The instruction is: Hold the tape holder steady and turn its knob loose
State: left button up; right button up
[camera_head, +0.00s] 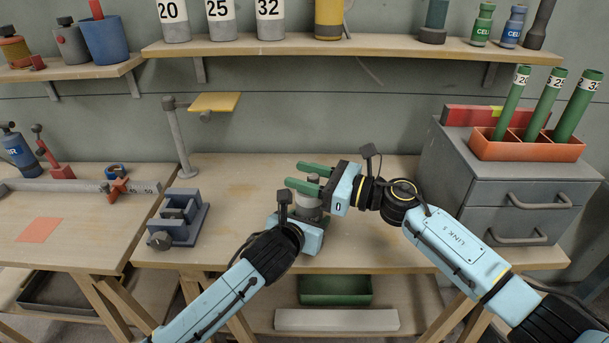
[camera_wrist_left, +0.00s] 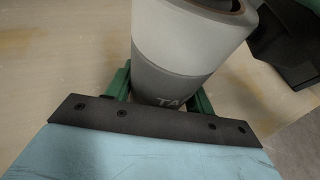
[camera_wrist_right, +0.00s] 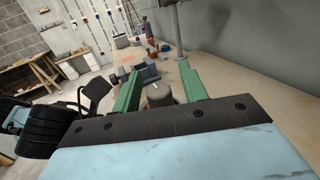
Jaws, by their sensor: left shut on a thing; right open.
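The tape holder (camera_head: 309,207) is a grey and white cylinder standing on the middle bench. In the left wrist view the holder (camera_wrist_left: 190,45) shows a white upper band and a grey lower band with part of a label. My left gripper (camera_wrist_left: 160,92) is shut on its lower part, a green finger on each side; in the head view its fingers are mostly hidden. My right gripper (camera_head: 296,175) is open over the holder's top, its green fingers pointing left. In the right wrist view a grey rounded knob (camera_wrist_right: 160,95) lies between the fingers, with a visible gap beside it.
A blue-grey clamp block (camera_head: 180,218) stands left of the holder, near a grey post with a yellow plate (camera_head: 214,102). A grey drawer cabinet (camera_head: 515,190) with an orange tray of green tubes (camera_head: 525,148) stands at the right. The bench between block and holder is clear.

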jog(key=v, duration=1.2)
pick_arm(q)
jog(key=o, duration=1.2)
